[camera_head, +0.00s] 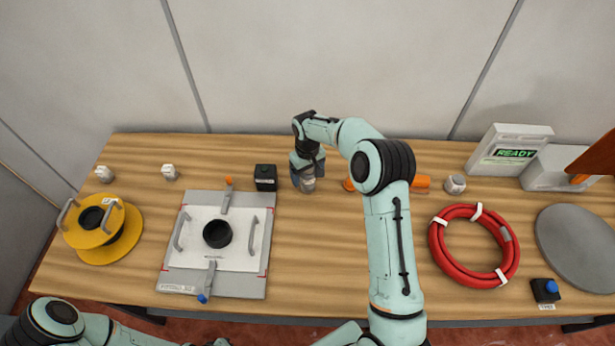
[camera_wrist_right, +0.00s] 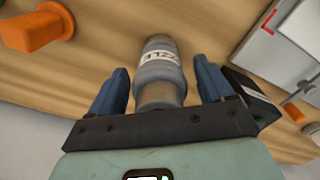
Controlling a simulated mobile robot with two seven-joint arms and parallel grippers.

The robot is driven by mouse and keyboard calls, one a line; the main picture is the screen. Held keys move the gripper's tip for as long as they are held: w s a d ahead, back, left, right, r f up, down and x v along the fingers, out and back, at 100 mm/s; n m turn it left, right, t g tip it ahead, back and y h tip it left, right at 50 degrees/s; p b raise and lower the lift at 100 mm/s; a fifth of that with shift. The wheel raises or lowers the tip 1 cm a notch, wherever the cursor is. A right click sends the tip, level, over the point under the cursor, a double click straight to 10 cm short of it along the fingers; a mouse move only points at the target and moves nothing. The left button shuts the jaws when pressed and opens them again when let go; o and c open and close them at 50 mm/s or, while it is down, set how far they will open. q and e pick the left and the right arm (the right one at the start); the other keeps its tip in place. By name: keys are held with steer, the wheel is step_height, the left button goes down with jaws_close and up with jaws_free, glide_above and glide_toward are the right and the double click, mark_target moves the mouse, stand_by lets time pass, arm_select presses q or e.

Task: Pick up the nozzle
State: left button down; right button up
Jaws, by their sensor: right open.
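The nozzle (camera_wrist_right: 160,68) is a grey, cylindrical piece with a white label band and a brownish lower part. In the right wrist view it lies between the two blue fingers of my right gripper (camera_wrist_right: 163,88), with a gap on each side. In the head view the nozzle (camera_head: 308,185) shows just below my right gripper (camera_head: 305,178), over the middle of the table. My right gripper is open around it and not closed on it. Part of my left arm shows at the bottom left of the head view; its gripper is not visible.
A black box (camera_head: 265,177) stands close left of the right gripper. An orange-handled object (camera_head: 421,183) lies to the right, partly behind my arm. A grey plate with a fixture (camera_head: 173,279), a yellow spool (camera_head: 128,240) and a red hose coil (camera_head: 440,252) take up the sides.

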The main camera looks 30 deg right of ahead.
steer(key=shift+f, duration=0.1)
steer(key=shift+c, duration=0.3)
jaws_close()
